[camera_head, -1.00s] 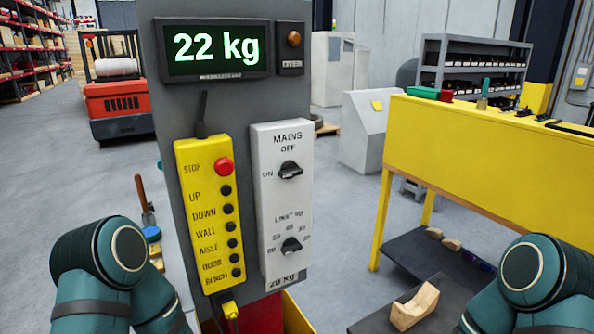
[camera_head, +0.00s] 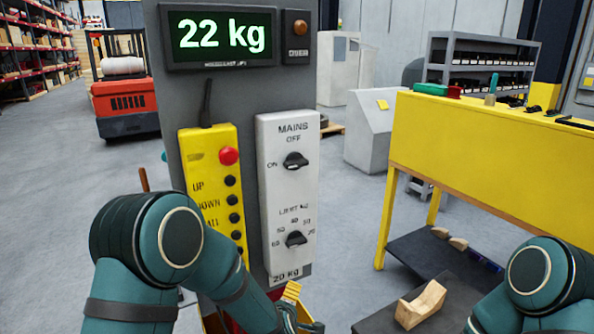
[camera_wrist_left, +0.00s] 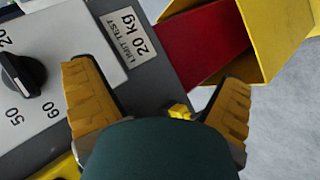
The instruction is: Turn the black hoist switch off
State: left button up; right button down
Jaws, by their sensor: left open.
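The black mains switch (camera_head: 295,160) is on the white panel (camera_head: 268,195), under the word OFF. Its handle lies roughly level, with ON at its left. A second black knob, the limit knob (camera_head: 295,240), sits below it; it also shows at the left of the left wrist view (camera_wrist_left: 22,75). My left gripper (camera_head: 297,300) is in front of the panel's lower end, below both knobs. In the left wrist view its yellow fingers (camera_wrist_left: 160,100) are spread, with nothing held between them. My right gripper is out of view.
A yellow pendant (camera_head: 215,170) with a red stop button hangs left of the panel, its lower part hidden by my left arm. The display (camera_head: 222,38) above reads 22 kg. A yellow-edged red box (camera_wrist_left: 215,50) is below the panel. A yellow bench (camera_head: 480,160) stands right.

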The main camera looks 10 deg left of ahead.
pick_arm(q)
jog(key=w+d+r+n+t+y+b, duration=0.1)
jog(key=w+d+r+n+t, duration=0.1)
jog(key=w+r+n, duration=0.3)
jog(key=w+d+r+n+t+y, duration=0.1)
jog(key=d+r+n+t+y, duration=0.15)
jog(key=r, duration=0.55)
jog(key=n+y+b, duration=0.3)
jog(key=n+y, duration=0.3)
jog(key=n, duration=1.5)
send_near(299, 164)
jog(key=p+x, duration=0.1)
jog(key=x, duration=1)
jog(key=shift+a, duration=0.1)
jog(key=c, duration=1.2)
